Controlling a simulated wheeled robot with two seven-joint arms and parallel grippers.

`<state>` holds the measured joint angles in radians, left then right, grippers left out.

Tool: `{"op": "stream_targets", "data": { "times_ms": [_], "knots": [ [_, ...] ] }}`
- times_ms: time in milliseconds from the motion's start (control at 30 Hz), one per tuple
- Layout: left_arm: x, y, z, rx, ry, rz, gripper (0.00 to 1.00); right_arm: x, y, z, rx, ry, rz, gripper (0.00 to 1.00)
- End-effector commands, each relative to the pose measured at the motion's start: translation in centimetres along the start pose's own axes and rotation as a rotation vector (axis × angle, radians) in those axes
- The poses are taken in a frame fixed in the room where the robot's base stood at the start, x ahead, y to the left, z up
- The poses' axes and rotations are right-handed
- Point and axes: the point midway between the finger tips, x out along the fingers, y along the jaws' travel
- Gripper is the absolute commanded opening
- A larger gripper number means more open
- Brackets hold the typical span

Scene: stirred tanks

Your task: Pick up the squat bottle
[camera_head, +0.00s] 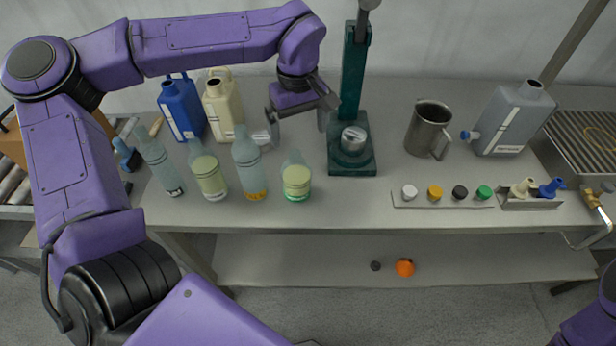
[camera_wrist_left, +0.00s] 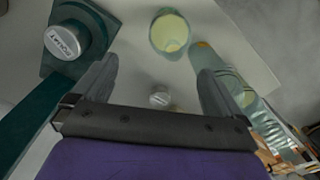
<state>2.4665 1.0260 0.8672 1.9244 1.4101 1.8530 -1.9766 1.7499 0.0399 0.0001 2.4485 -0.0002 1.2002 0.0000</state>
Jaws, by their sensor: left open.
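The shortest of the bottles in the front row, a squat pale-green one with a yellow-green label (camera_head: 297,180), stands upright at the row's right end. It also shows from above in the left wrist view (camera_wrist_left: 170,33), beyond my fingertips. My left gripper (camera_head: 298,122) is open and empty above the bench, behind this bottle and apart from it. Its two fingers also show in the wrist view (camera_wrist_left: 158,80), with a small pale round thing (camera_wrist_left: 160,98) on the bench between them. My right gripper is out of view.
A teal stand (camera_head: 352,160) with a metal puck is right of the bottle. Taller bottles (camera_head: 249,172) stand close on its left. Blue (camera_head: 181,110) and cream (camera_head: 222,108) jugs stand behind. A steel jug (camera_head: 428,130) and a cap strip (camera_head: 447,203) are farther right.

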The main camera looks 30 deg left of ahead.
Motion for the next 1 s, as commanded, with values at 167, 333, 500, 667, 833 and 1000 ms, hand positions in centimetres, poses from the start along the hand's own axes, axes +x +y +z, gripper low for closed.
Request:
{"op": "stream_targets", "data": {
  "times_ms": [167, 333, 500, 667, 833, 1000],
  "knots": [
    [2.8, -0.6, 0.2, 0.0, -0.006, 0.001, 1.0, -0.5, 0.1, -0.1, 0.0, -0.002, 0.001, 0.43],
    [5.0, -0.5, 0.0, -0.003, -0.005, -0.001, 1.0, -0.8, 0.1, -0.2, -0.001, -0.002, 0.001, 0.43],
    [7.9, -0.8, 0.5, -0.001, -0.007, -0.004, 1.0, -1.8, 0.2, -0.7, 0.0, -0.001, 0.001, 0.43],
    [9.9, -0.6, 0.5, 0.0, -0.004, -0.001, 1.0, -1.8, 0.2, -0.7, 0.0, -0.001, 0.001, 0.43],
    [10.1, -0.5, 0.5, 0.0, -0.002, 0.001, 1.0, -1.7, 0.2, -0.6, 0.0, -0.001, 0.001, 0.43],
    [10.1, -0.5, 0.5, 0.0, -0.002, 0.0, 0.58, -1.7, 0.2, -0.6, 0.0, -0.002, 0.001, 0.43]
  ]
}}
